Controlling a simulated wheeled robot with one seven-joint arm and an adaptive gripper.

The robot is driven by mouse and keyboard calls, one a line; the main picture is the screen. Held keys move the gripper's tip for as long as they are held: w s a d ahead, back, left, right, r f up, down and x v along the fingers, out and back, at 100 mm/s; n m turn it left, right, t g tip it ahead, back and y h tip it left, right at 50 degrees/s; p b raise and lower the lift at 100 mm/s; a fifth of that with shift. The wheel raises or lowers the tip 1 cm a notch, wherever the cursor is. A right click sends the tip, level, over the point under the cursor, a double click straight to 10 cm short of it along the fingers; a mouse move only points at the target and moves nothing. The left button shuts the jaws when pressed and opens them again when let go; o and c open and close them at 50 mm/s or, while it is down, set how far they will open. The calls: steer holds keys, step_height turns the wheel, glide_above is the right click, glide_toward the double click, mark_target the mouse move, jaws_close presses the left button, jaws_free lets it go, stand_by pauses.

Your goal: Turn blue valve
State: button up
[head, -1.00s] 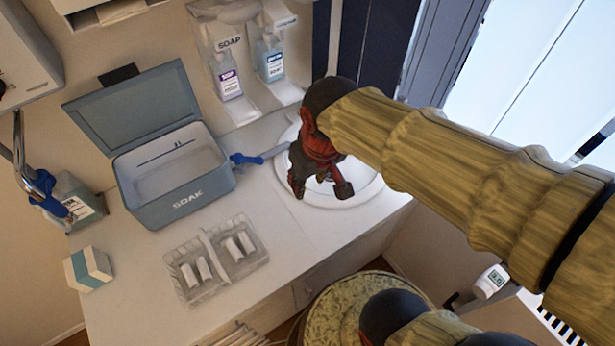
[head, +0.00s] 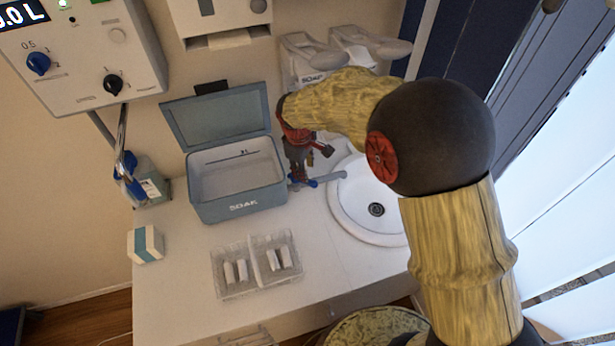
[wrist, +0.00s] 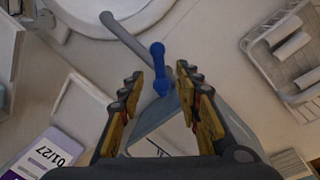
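The blue valve (head: 299,182) is a small blue handle on the grey spout (head: 330,179) beside the sink, right of the blue-grey SOAK box. In the wrist view the blue valve handle (wrist: 158,68) lies between and just beyond my fingertips, with the spout (wrist: 122,34) behind it. My gripper (head: 308,163) is above and close to the valve in the head view and partly overlaps it. In the wrist view my gripper (wrist: 159,84) has its fingers apart and nothing held. I cannot tell whether a finger touches the handle.
The open SOAK box (head: 238,205) stands close left of the valve. The white sink (head: 350,215) is at right. A clear tray (head: 232,285) with white pieces lies in front. A wall unit (head: 90,50) has another blue knob (head: 38,62). Soap dispensers (head: 308,68) hang behind.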

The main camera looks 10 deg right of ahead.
steer(key=shift+n, duration=0.5)
steer(key=f, duration=0.2)
steer(key=w+f, duration=0.1)
steer(key=f, duration=0.2)
steer(key=f+b, duration=0.1)
steer(key=f, duration=0.1)
steer(key=shift+w+d+f, duration=0.2)
steer(key=shift+d+f, duration=0.05)
steer(key=shift+d, duration=0.15)
steer(key=shift+c, duration=0.5)
steer(key=c, duration=0.7)
jaws_close()
